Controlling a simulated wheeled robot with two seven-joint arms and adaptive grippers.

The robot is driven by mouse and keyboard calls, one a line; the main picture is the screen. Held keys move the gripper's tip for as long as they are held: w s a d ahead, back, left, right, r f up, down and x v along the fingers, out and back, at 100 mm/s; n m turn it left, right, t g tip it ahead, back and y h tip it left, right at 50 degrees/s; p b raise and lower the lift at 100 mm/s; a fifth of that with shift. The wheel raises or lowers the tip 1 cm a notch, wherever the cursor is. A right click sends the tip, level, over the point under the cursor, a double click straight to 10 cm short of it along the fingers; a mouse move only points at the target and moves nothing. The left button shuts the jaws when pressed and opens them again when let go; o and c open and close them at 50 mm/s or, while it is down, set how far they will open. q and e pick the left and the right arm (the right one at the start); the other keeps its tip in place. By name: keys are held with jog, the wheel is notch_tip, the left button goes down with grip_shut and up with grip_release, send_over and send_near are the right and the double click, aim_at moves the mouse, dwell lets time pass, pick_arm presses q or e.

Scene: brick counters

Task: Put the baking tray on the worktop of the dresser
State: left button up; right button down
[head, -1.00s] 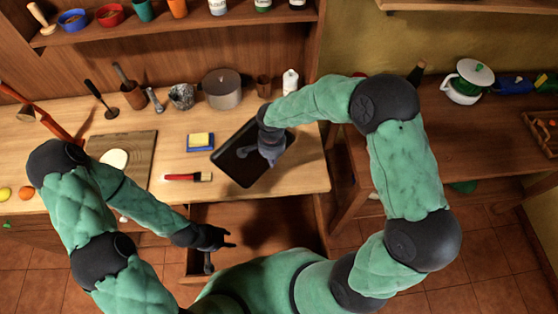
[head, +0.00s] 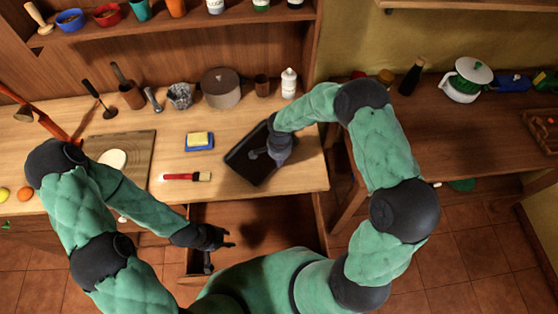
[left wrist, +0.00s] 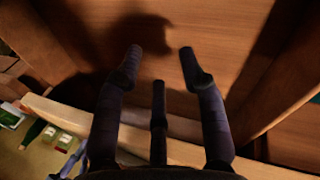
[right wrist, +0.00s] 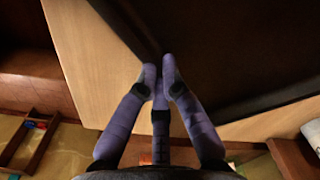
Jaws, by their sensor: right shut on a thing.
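The black rectangular baking tray (head: 243,163) is over the right part of the dresser's light wood worktop (head: 228,189), turned at an angle. I cannot tell whether it rests flat or hangs slightly above. My right gripper (head: 256,154) is shut on the tray's rim, hiding part of it. In the right wrist view the closed fingertips (right wrist: 160,75) meet the edge of the dark tray (right wrist: 235,50), with worktop beside it. My left gripper (head: 228,240) is open and empty at the pulled-out drawer; its fingers (left wrist: 160,60) stand apart in the left wrist view.
A butter dish (head: 200,141) and a red-handled brush (head: 186,177) lie left of the tray. A pot (head: 221,89), a dark cup (head: 262,85) and a white bottle (head: 288,83) stand behind it. The open drawer (head: 260,226) juts out below the worktop.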

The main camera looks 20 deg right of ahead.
jog(key=shift+f, duration=0.15)
jog(key=c, duration=1.4)
grip_release()
notch_tip(320, 180, up, 12)
jog(key=shift+r+p, duration=0.2)
jog(key=shift+p, duration=0.1)
